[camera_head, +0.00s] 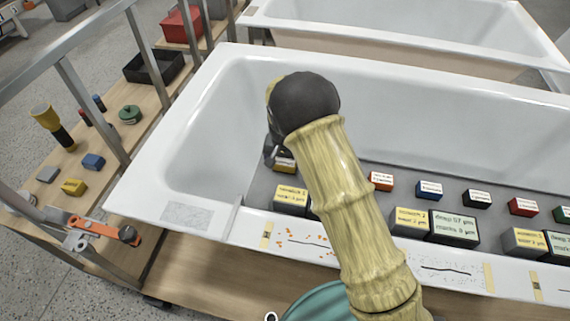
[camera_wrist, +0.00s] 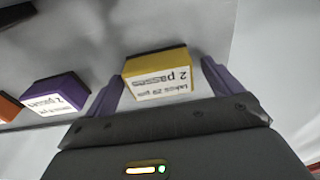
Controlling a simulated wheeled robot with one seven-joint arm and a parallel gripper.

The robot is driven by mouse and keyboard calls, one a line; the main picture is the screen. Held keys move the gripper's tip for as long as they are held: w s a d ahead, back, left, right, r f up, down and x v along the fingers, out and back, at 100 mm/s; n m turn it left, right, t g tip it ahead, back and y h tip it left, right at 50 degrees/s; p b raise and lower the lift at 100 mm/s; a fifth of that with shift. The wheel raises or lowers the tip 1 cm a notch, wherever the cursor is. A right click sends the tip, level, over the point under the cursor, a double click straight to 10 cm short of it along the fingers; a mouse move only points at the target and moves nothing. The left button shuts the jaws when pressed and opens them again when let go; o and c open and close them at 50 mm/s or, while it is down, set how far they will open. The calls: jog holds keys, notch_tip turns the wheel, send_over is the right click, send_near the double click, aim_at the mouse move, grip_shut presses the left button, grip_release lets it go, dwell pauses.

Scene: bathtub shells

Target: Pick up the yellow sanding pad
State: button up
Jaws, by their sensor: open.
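The yellow sanding pad (camera_wrist: 157,66) is a small block with a printed white label on its near side and a dark strip along its far edge. In the wrist view it lies between the two purple fingers of my gripper (camera_wrist: 161,75), which stand open with a gap on each side. In the head view a small labelled block (camera_head: 284,166), likely this pad, shows partly hidden beside my gripper (camera_head: 271,154). My arm covers part of the shelf there.
A purple pad (camera_wrist: 55,92) lies left of the gripper in the wrist view. Orange (camera_head: 381,181), blue (camera_head: 429,189) and other pads stand in a row on the grey shelf. Larger labelled blocks (camera_head: 291,197) stand in front. The white tub wall (camera_head: 215,130) rises at the left.

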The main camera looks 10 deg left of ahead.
aim_at(285, 160)
jog(key=c, duration=1.1)
jog(key=shift+r, duration=0.1)
notch_tip(285, 160, up, 10)
jog(key=shift+f, duration=0.1)
jog(key=o, duration=0.4)
jog(key=shift+c, duration=1.3)
